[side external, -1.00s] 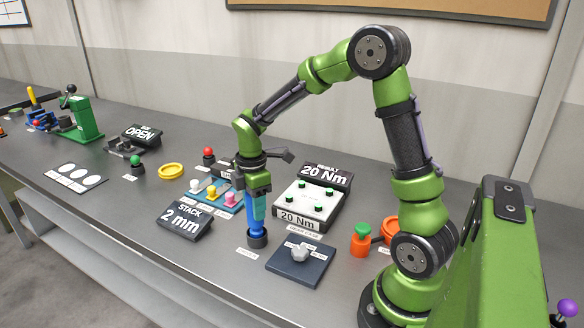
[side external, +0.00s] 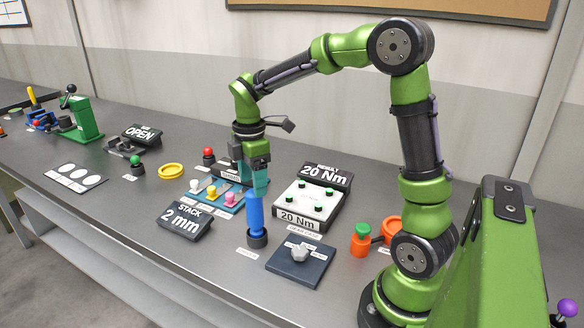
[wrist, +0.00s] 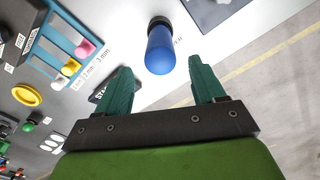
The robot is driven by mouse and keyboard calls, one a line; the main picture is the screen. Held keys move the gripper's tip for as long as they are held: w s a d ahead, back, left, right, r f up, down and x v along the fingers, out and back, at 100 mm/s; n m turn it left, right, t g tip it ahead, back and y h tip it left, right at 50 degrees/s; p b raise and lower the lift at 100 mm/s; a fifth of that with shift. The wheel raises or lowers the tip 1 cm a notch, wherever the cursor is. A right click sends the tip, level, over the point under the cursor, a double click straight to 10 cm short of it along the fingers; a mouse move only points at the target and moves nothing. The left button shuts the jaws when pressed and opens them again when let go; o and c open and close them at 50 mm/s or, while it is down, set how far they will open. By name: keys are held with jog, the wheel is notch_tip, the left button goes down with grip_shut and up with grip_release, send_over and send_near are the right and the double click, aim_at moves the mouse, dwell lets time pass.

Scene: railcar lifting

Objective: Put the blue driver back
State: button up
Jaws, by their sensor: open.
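The blue driver (side external: 255,214) stands upright in a dark round holder (side external: 257,238) at the front of the bench. In the wrist view the blue driver (wrist: 160,52) shows ahead of the fingertips, roughly between their lines, with its dark holder at its far end. My gripper (side external: 254,192) is open and empty, with teal fingers, just above the driver's top. In the wrist view my gripper (wrist: 163,70) has its two fingers well apart with nothing between them.
Left of the driver stand the "STACK 2 mm" sign (side external: 184,221) and a blue rack (side external: 218,195) with colored knobs. Right of it are a dark plate (side external: 300,262) with a grey knob and the "20 Nm" box (side external: 306,208). An orange part (side external: 361,244) with a green knob stands further right.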

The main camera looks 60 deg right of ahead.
notch_tip(320, 180, up, 4)
jog(key=shift+r, duration=0.25)
jog(key=s+a+r+m+t+y, duration=0.2)
jog(key=s+a+m+t, duration=0.5)
jog(key=s+m, duration=0.7)
jog(key=shift+s+a+r+m, duration=0.2)
jog(key=shift+a+r+m, duration=0.3)
jog(key=shift+a+m, duration=0.75)
jog(key=shift+a+n, duration=0.15)
jog(key=shift+n, duration=0.1)
